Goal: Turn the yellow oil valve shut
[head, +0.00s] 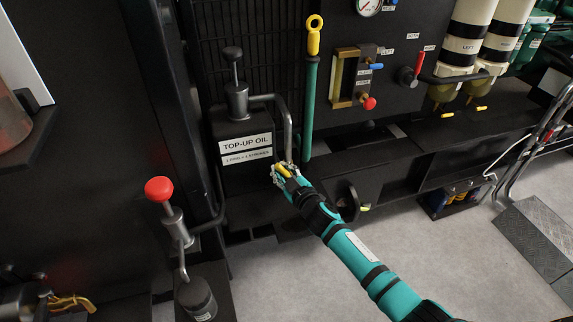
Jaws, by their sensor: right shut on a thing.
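The yellow oil valve handle (284,171) is at the lower end of the grey pipe beside the black top-up oil tank (240,128). My right gripper (283,172) is shut on this handle, and its fingers hide part of it and the valve body. My teal right arm reaches in from the lower right.
A green dipstick tube with a yellow loop (314,35) rises just right of the pipe. A red-knobbed pump (159,189) stands at the lower left. A gauge glass (346,78) and two filters (470,40) with yellow levers are farther right. The grey floor is open below.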

